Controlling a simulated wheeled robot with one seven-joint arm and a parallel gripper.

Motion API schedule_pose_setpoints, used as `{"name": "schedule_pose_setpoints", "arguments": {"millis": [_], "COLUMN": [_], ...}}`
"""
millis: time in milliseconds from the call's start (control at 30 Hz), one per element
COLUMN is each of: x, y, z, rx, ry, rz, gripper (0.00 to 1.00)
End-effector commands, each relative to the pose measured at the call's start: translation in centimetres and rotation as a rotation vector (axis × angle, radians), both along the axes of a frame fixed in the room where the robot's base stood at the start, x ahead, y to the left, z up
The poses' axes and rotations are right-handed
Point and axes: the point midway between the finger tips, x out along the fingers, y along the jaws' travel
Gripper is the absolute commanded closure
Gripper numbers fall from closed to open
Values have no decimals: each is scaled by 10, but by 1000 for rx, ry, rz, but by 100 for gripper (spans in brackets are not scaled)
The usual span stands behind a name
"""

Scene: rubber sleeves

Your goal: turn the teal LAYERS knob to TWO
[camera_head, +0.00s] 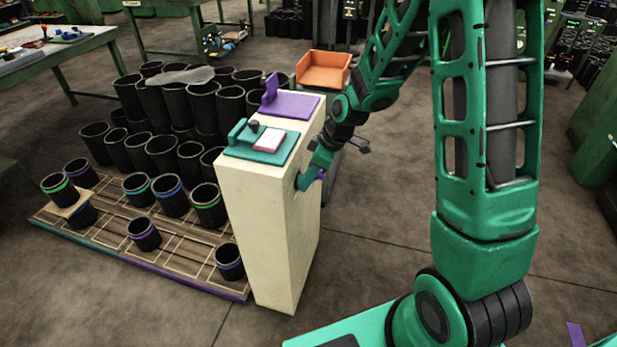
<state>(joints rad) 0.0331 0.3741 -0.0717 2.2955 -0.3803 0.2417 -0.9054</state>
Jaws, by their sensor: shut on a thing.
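The cream cabinet (262,225) stands upright in the middle of the head view. My gripper (303,180) is at the upper part of the cabinet's right-hand face, against it. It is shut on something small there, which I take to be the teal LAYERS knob. The fingers, the knob's pointer and its markings are too small and too hidden by my wrist to read, so I cannot tell which setting it points at. A small purple part (321,174) shows just right of my gripper.
A teal plate (240,152) with a pink block and a purple bracket (291,103) sit on the cabinet top. An orange tray (324,69) stands behind. Many black sleeves (160,155) stand at left, some banded, on a gridded pallet (185,262).

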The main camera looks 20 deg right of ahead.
Motion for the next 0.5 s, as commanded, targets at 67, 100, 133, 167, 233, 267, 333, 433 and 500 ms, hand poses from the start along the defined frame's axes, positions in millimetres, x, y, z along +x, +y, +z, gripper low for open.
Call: {"name": "schedule_pose_setpoints", "arguments": {"millis": [67, 100, 133, 167, 233, 267, 333, 433, 500], "x": [0, 1, 1, 2, 2, 3, 4, 6, 7], "y": [-1, -1, -1, -2, -2, -3, -4, -5, -6], "z": [-1, -1, 0, 0, -1, -1, -1, -2, -3], "rx": [8, 15, 23, 30, 52, 64, 93, 141, 178], "ry": [14, 26, 33, 43, 75, 90, 130, 195, 246], "rz": [-3, -3, -3, -2, -3, -4, -3, -3, -3], "gripper": [91, 91, 91, 91, 91, 91, 91, 91, 91]}}
